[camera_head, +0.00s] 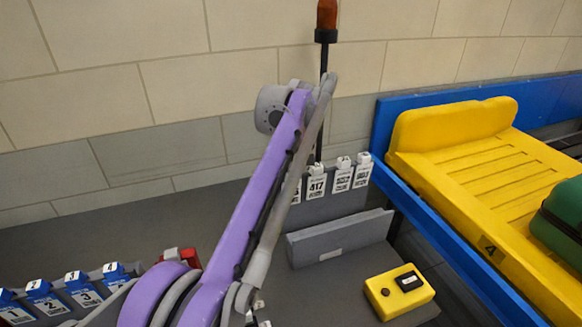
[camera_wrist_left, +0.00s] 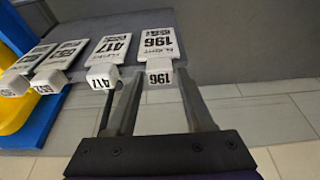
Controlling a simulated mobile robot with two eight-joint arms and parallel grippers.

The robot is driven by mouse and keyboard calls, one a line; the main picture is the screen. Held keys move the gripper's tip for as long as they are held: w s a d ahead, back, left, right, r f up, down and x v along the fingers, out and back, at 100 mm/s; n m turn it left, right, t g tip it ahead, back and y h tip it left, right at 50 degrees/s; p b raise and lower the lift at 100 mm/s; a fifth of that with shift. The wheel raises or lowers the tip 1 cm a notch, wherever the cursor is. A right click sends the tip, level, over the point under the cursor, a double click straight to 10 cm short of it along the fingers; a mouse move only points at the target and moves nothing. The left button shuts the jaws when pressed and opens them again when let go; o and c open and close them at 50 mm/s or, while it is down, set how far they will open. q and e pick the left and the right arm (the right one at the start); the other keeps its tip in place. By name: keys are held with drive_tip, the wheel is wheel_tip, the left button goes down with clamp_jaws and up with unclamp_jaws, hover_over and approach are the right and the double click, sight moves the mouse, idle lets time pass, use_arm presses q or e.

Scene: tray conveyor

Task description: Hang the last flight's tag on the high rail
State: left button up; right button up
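White tags hang in a row on a grey rail board (camera_head: 335,204) in the head view. One reads 417 (camera_head: 317,185); a tag beside it at left is mostly covered by my purple arm. In the left wrist view the end tag reads 196 (camera_wrist_left: 158,42), with its white cap (camera_wrist_left: 159,73) between the fingertips of my left gripper (camera_wrist_left: 159,76). The fingers stand close on both sides of the cap; whether they press on it I cannot tell. Tag 417 (camera_wrist_left: 109,48) hangs beside it. In the head view my left gripper is hidden. My right gripper is not in view.
A yellow control box (camera_head: 399,291) lies at front right. A yellow tray (camera_head: 470,150) sits on the blue-framed conveyor, carrying a green case (camera_head: 562,215). A dark post with an orange lamp (camera_head: 326,15) rises behind.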

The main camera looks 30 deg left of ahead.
use_arm(q)
drive_tip(key=shift+o, duration=1.2)
drive_tip(key=shift+r, duration=0.1)
drive_tip(key=p+v, duration=0.3)
drive_tip(key=v, duration=0.7)
drive_tip(key=s+d+f+m+t+h+p, duration=0.1)
drive_tip(key=s+d+f+m, duration=0.4)
drive_tip(key=s+f, duration=0.7)
drive_tip(key=s+d+f+m+t+h+p, duration=0.2)
drive_tip(key=s+d+f+m, duration=0.2)
drive_tip(key=s+d+f, duration=0.3)
drive_tip(key=s+f, duration=0.5)
drive_tip(key=s, duration=0.3)
drive_tip(key=shift+d+f+m+p, duration=0.25)
drive_tip(key=shift+f+m+p, duration=0.05)
drive_tip(key=shift+f+m, duration=0.1)
drive_tip(key=shift+w, duration=0.1)
